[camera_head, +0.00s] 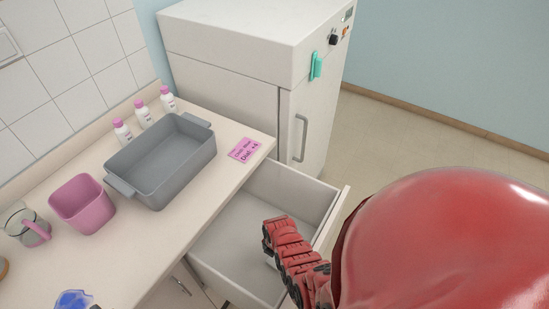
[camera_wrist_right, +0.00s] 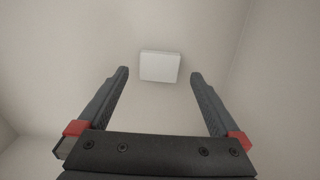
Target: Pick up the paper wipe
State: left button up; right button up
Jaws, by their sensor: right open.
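A small white rectangular pad, which looks like the paper wipe (camera_wrist_right: 160,66), lies on the pale drawer floor in the right wrist view. My right gripper (camera_wrist_right: 160,82) is open, with its two dark fingers spread to either side below the wipe in the picture. Nothing is between the fingers. In the head view my right gripper (camera_head: 268,240) reaches down into the open drawer (camera_head: 235,225), and its red arm hides part of the drawer. The wipe is mostly hidden behind it there.
The drawer walls (camera_wrist_right: 285,80) stand close on the sides. On the counter (camera_head: 180,215) are a grey tray (camera_head: 160,165), a pink cup (camera_head: 82,203), a glass beaker (camera_head: 25,225), white bottles (camera_head: 144,113) and a pink note (camera_head: 244,149). A white cabinet (camera_head: 250,75) stands behind the drawer.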

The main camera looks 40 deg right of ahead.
jog(key=f+b, duration=0.3)
jog(key=f, duration=0.1)
jog(key=shift+a, duration=0.2)
jog(key=shift+r, duration=0.1)
jog(key=shift+c, duration=0.2)
jog(key=c, duration=1.2)
jog(key=shift+r, duration=0.15)
jog(key=shift+r, duration=0.45)
notch_tip(320, 180, up, 9)
jog(key=b, duration=0.1)
jog(key=shift+f, duration=0.1)
